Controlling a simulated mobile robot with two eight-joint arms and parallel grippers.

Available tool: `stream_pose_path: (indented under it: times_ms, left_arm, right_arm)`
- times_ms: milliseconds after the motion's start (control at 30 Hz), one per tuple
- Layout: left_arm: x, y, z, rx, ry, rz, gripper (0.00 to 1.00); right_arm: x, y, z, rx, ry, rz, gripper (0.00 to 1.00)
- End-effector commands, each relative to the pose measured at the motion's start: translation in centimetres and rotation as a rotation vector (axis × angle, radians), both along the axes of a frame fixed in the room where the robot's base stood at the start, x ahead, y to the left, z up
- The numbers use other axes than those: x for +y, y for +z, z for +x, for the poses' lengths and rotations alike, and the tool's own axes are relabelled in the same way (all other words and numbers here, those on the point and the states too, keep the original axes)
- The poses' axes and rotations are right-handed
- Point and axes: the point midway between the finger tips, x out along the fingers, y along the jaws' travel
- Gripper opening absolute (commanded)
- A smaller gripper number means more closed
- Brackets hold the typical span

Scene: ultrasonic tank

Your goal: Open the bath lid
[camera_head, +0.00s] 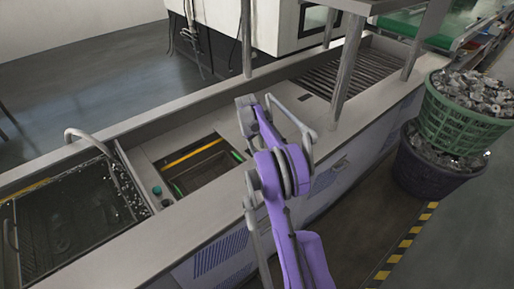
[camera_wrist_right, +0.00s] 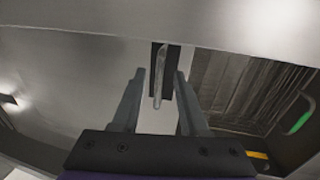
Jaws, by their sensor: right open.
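In the wrist view a slim grey handle (camera_wrist_right: 160,75) stands in front of a small dark plate, between the fingertips of my right gripper (camera_wrist_right: 158,75). The fingers are apart, with a gap on each side of the handle; I cannot tell how deep it sits between them. Smooth grey metal, perhaps the bath lid, lies around it; its edges are unclear. In the head view my right gripper (camera_head: 245,108) is over the middle of the tank bench, right of a dark opening (camera_head: 205,170) with yellow and green strips. My left gripper is out of view.
A mesh-covered bath (camera_head: 75,225) with a curved pipe (camera_head: 90,140) is at the left of the bench. A grey post (camera_head: 349,65) rises right of my arm. A slatted section (camera_head: 345,75) lies behind. Stacked baskets (camera_head: 465,125) of metal parts stand at right.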

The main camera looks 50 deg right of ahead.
Motion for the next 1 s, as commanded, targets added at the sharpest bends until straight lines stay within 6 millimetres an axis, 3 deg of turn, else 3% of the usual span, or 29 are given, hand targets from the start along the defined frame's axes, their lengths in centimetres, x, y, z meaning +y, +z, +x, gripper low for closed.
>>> stream_pose_path:
  times_ms: [500,700,1000]
  left_arm:
    - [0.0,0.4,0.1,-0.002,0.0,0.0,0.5]
    - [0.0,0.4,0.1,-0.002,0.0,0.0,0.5]
    - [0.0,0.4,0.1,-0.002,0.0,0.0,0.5]
  right_arm:
    - [1.7,9.0,0.4,0.0,0.0,0.0,0.43]
    - [2.0,10.1,0.5,0.0,0.0,0.0,0.43]
    - [2.0,10.1,0.5,0.0,0.0,0.0,0.43]
